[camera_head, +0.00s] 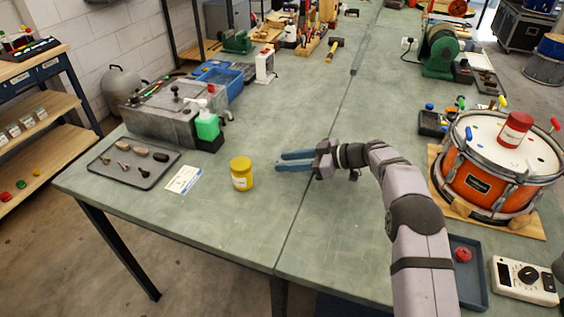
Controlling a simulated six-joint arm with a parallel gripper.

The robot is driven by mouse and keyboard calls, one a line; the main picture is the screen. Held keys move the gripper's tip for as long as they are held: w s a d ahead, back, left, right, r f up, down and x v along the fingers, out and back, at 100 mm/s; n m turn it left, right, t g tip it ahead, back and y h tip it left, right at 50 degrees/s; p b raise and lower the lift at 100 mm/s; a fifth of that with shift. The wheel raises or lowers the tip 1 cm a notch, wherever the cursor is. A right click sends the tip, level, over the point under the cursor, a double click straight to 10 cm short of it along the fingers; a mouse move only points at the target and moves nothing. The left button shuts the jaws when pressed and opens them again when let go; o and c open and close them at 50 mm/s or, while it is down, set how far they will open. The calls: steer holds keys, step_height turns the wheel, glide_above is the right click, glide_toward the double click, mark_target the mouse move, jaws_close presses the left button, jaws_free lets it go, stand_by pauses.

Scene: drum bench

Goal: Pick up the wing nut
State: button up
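I cannot make out a wing nut with certainty. A grey tray (148,182) at the left of the bench holds several small brown and dark pieces (123,167), too small to identify. A small red piece (463,255) lies in a dark blue tray (479,297) at the lower right; its shape is unclear. My gripper (281,162) is over the middle of the bench, pointing left. Its two blue fingers are apart, with nothing visible between them. Part of the bench is hidden behind my arm.
A yellow jar (241,173) stands just left of my fingertips, with a printed card (184,180) beyond it. A green bottle (207,124) stands by a grey block (165,115). An orange drum (486,178) bearing a red can (515,129) is at right. The front-middle bench is clear.

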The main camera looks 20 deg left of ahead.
steer(key=shift+a, duration=0.1)
jaws_close()
